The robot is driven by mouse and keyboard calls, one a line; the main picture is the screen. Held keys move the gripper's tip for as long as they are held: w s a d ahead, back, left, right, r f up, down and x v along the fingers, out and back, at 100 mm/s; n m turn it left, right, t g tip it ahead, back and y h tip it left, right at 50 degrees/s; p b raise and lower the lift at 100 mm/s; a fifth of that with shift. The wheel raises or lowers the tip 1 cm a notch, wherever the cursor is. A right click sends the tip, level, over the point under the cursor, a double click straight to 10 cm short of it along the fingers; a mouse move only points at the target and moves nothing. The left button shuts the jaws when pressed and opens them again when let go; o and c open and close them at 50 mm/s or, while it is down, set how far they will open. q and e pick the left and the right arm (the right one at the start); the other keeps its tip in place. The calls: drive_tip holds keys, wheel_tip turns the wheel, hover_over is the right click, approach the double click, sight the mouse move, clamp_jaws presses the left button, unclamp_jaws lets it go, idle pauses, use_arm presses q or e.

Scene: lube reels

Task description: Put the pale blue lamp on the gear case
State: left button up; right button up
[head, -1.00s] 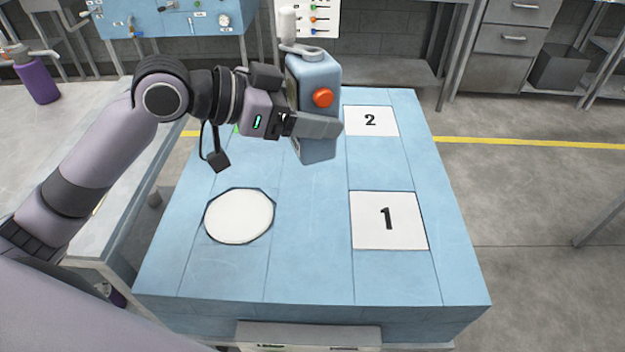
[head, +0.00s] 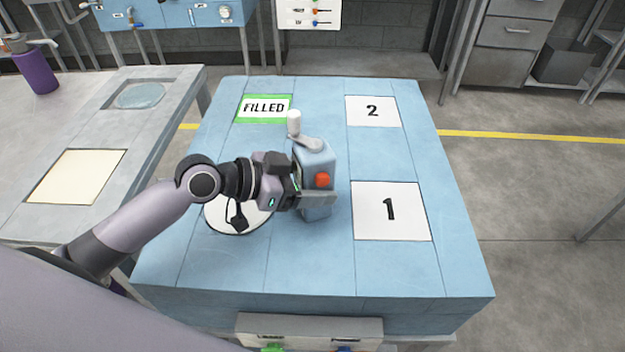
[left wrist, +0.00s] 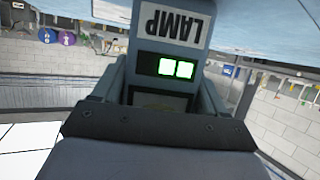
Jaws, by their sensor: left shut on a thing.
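The pale blue lamp (head: 316,157) is a box with a red round knob on its front and a crank with a white handle on top. It stands roughly upright over the middle of the blue table; I cannot tell whether it touches the top. My left gripper (head: 318,197) is shut on its lower part. In the left wrist view the lamp (left wrist: 190,45) shows an upside-down LAMP label and two lit green squares behind my left gripper (left wrist: 160,125). I cannot pick out a gear case. My right gripper is not in view.
The blue table (head: 300,270) carries a card marked 1 (head: 391,212), a card marked 2 (head: 372,111), a green-edged FILLED card (head: 264,107) and a white disc (head: 222,218), partly hidden by my arm. A grey bench (head: 150,125) stands at left.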

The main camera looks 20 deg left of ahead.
use_arm(q)
drive_tip(key=shift+f, duration=0.1)
drive_tip(key=o, duration=1.4)
drive_tip(key=shift+c, duration=0.2)
drive_tip(key=shift+s+a, duration=0.1)
drive_tip(key=b+v, duration=0.2)
drive_tip(key=v, duration=1)
